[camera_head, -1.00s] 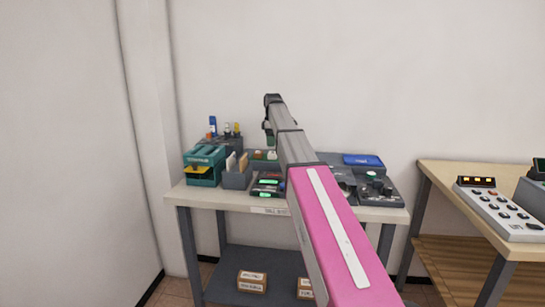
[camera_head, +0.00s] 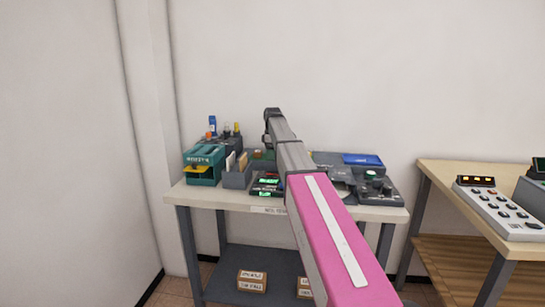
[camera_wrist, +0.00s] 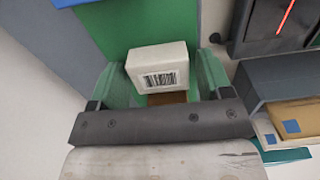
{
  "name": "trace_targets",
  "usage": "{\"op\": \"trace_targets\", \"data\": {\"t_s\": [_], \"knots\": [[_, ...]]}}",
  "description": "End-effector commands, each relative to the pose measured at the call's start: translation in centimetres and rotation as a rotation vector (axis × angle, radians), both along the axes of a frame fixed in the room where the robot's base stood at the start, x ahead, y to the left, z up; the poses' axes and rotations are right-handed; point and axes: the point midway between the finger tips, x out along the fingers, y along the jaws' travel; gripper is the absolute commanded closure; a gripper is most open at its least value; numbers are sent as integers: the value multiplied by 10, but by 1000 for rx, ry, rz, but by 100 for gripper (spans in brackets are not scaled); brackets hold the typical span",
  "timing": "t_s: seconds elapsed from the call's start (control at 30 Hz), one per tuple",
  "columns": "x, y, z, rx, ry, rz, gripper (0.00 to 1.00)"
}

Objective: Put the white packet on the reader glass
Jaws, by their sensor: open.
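The white packet (camera_wrist: 158,68) shows in the wrist view, a small box with a barcode on the side facing the camera. It is on or above a green surface (camera_wrist: 182,22). My gripper (camera_wrist: 162,74) is open, with one green finger on each side of the packet; I cannot tell whether either finger touches it. In the head view my arm hides the packet. A dark panel with a glowing red line, which looks like the reader glass (camera_wrist: 264,22), lies to the right of the packet in the wrist view.
A grey holder with envelopes (camera_wrist: 296,82) stands close to the right finger. In the head view the bench (camera_head: 228,200) also bears a teal machine (camera_head: 204,165), a lit display unit (camera_head: 267,186) and a blue pad (camera_head: 362,160). A control box (camera_head: 497,208) stands on the right table.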

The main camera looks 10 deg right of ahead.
Motion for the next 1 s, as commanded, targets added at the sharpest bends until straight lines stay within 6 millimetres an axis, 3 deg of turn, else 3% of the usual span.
{"op": "trace_targets", "data": {"t_s": [0.17,0.27,0.3,0.57,1.0], "knots": [[0,0,0,0,0,0,31],[0,0,0,0,0,0,63],[0,0,0,0,0,0,69],[0,0,3,0,0,0,69],[0,0,26,0,0,0,69]]}}
